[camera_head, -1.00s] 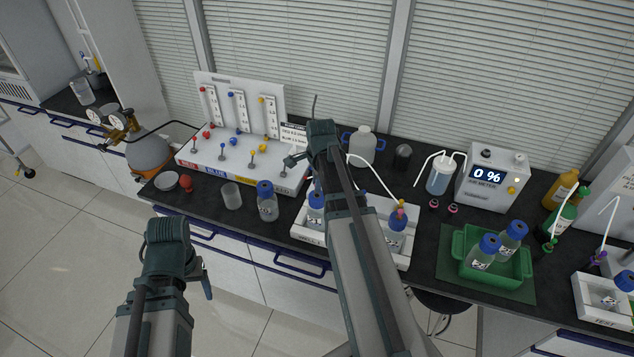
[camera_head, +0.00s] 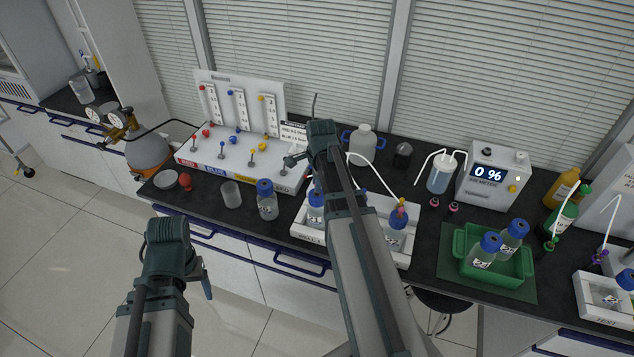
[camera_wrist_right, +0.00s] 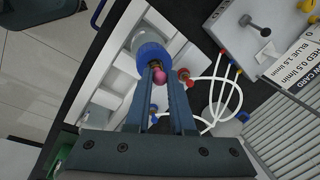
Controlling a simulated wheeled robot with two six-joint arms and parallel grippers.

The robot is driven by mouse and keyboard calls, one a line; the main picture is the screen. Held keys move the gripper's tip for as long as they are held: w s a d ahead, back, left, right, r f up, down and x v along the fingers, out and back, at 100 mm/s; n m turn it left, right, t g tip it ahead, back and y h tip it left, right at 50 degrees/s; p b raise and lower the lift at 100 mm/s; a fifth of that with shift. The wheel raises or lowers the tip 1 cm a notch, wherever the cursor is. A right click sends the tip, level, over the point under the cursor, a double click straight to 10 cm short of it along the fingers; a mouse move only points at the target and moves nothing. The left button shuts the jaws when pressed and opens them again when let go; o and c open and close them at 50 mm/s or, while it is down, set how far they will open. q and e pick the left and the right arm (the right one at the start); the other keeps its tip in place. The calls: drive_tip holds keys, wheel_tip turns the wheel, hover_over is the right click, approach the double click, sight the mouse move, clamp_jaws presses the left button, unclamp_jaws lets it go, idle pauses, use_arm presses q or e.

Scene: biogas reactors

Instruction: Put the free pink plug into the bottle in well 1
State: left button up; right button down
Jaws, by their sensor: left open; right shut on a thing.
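The pink plug (camera_wrist_right: 160,76) shows as a round pink knob between the fingertips of my right gripper (camera_wrist_right: 157,70) in the right wrist view. The gripper is shut on it. The plug is in line with the blue cap of the bottle in well 1 (camera_wrist_right: 151,56); I cannot tell whether it touches the cap. In the head view this bottle (camera_head: 316,213) stands upright at the left end of the white rack (camera_head: 308,236), and my right forearm hides the gripper and plug. My left gripper (camera_head: 207,288) is low in front of the bench, open and mostly hidden by its arm.
A second rack bottle (camera_head: 396,240) carries a tube. A loose blue-capped bottle (camera_head: 267,205) and a beaker (camera_head: 231,195) stand left of the rack. A green tray (camera_head: 460,245) with bottles is at the right. The flow panel (camera_head: 215,165) stands behind left.

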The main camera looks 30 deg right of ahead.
drive_tip(key=shift+f+b, duration=0.5)
drive_tip(key=shift+f, duration=0.05)
idle(0.6)
drive_tip(key=c, duration=0.7)
unclamp_jaws()
drive_tip(key=s+r+p, duration=0.1)
drive_tip(key=r+p, duration=0.8)
drive_tip(key=s+r+p, duration=0.1)
drive_tip(key=r+p, duration=0.3)
drive_tip(key=shift+s+a+r, duration=0.25)
drive_tip(key=shift+s+a, duration=0.05)
drive_tip(key=shift+a, duration=0.1)
